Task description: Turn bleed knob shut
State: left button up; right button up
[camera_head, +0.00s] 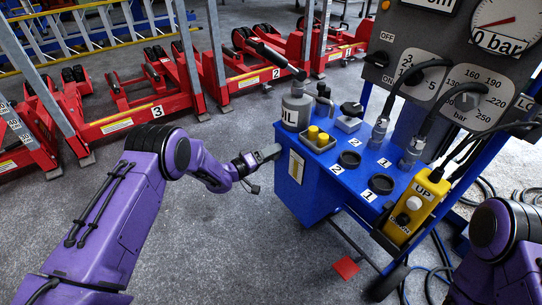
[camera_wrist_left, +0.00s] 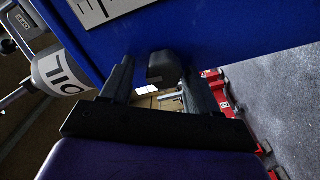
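My left gripper (camera_head: 262,157) is beside the left side of the blue cart (camera_head: 309,190), below its top. In the left wrist view its two dark fingers (camera_wrist_left: 158,72) are apart. A black knob-like block (camera_wrist_left: 163,68) shows between the fingertips, with a gap at the left finger; I cannot tell whether the right finger touches it. I cannot tell for sure that this is the bleed knob. In the head view the gripper hides that spot. My right arm (camera_head: 500,240) shows at the lower right, with its gripper out of view.
An oil can (camera_head: 296,108), a tray with yellow items (camera_head: 318,140) and a grey box with a black knob (camera_head: 350,117) stand on the cart top. A yellow UP control box (camera_head: 415,210) hangs at the right. Red lifts (camera_head: 110,117) stand behind. Floor left of the cart is clear.

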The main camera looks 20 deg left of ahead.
pick_arm(q)
jog(key=shift+s+d+f, duration=0.1)
jog(key=shift+f, duration=0.1)
jog(key=p+v, duration=0.2)
jog(key=v, duration=0.8)
jog(key=shift+s, duration=0.2)
jog(key=shift+r, duration=0.1)
